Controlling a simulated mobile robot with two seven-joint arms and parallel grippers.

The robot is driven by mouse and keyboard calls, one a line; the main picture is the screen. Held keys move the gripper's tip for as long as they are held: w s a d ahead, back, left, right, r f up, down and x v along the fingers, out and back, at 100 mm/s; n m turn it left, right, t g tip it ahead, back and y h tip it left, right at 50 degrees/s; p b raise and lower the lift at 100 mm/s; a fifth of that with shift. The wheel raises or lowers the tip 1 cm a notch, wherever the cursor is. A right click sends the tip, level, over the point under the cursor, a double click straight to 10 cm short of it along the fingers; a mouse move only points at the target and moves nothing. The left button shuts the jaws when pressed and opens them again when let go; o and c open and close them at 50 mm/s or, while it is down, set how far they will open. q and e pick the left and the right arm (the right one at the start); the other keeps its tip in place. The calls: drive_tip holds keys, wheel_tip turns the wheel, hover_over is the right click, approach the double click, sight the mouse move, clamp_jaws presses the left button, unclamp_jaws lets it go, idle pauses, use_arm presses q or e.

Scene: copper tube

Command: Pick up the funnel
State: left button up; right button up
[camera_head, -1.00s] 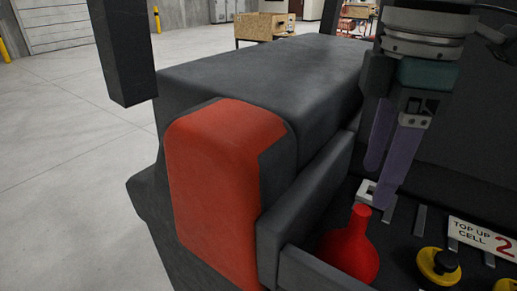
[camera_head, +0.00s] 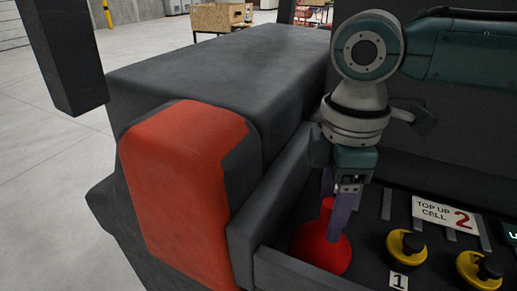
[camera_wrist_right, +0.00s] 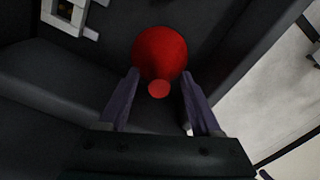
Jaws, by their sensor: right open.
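The red funnel (camera_head: 322,248) stands spout-up in the left corner of the dark recessed tray, beside its low wall. My right gripper (camera_head: 336,205) is over the funnel, pointing down, with its purple fingers at the height of the spout. In the right wrist view the fingers (camera_wrist_right: 156,92) are open, one on each side of the funnel's spout. The red funnel (camera_wrist_right: 160,55) shows there with its wide body beyond the fingertips. I cannot tell whether either finger touches it. My left gripper is not in view.
Yellow-and-black caps (camera_head: 405,247) sit right of the funnel, near a "TOP UP CELL 2" sign (camera_head: 443,214). The tray wall (camera_head: 285,190) and a large dark housing with a red end (camera_head: 185,190) stand close on the left.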

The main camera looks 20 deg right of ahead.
drive_tip(key=shift+c, duration=0.2)
clamp_jaws()
idle(0.3)
idle(0.8)
